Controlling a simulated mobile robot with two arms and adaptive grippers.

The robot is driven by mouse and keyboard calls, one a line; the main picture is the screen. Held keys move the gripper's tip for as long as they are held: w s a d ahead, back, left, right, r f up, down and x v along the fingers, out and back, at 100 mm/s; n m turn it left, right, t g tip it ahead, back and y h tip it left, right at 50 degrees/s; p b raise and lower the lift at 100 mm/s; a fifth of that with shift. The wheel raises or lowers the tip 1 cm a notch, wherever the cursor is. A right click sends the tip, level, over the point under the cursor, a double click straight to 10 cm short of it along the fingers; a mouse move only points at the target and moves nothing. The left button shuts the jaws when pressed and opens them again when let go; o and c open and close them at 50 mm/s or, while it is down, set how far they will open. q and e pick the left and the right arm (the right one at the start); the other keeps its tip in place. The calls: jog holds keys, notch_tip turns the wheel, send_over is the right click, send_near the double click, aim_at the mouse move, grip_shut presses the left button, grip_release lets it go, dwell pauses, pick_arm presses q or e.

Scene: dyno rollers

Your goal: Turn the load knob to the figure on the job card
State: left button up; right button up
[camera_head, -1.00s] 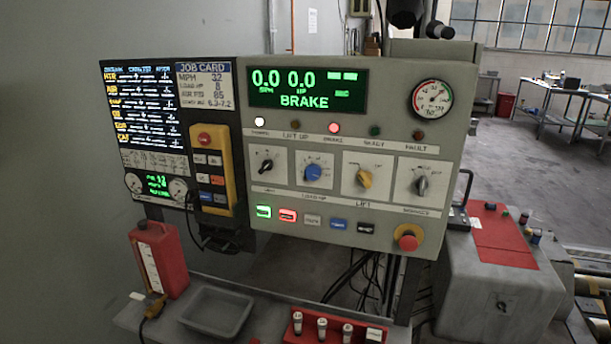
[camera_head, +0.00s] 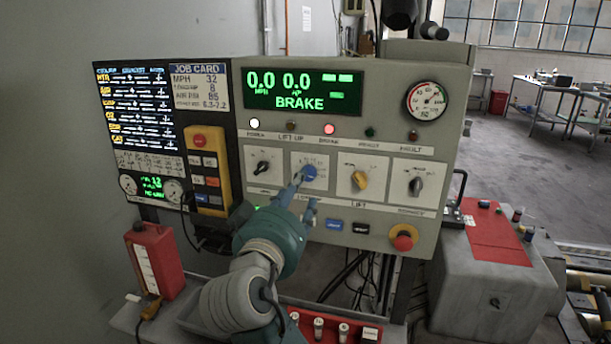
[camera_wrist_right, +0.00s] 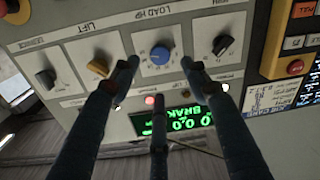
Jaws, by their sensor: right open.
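The load knob (camera_head: 309,172) is a blue round dial under the LOAD HP label, in the upper middle of the console. It also shows in the right wrist view (camera_wrist_right: 160,54), with a pale pointer mark. My right gripper (camera_head: 304,190) is in front of it, open and empty. In the right wrist view, its fingers (camera_wrist_right: 160,72) stand apart on either side of the knob, with a third finger below; I cannot tell whether any touches it. The job card (camera_head: 201,88) shows MPH 32, a load figure of 8 and 85 below. My left gripper is out of view.
A black knob (camera_head: 262,168) sits left of the blue one, a yellow knob (camera_head: 359,180) and another black knob (camera_head: 416,186) to the right. The green display (camera_head: 303,92) reads 0.0, 0.0, BRAKE. A red stop button (camera_head: 403,238) projects at lower right.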

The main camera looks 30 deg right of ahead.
aim_at(306, 178)
jog(key=p+x, duration=0.1)
jog(key=x, duration=0.7)
jog(key=shift+p, duration=0.3)
jog(key=shift+c, duration=0.5)
jog(key=c, duration=1.1)
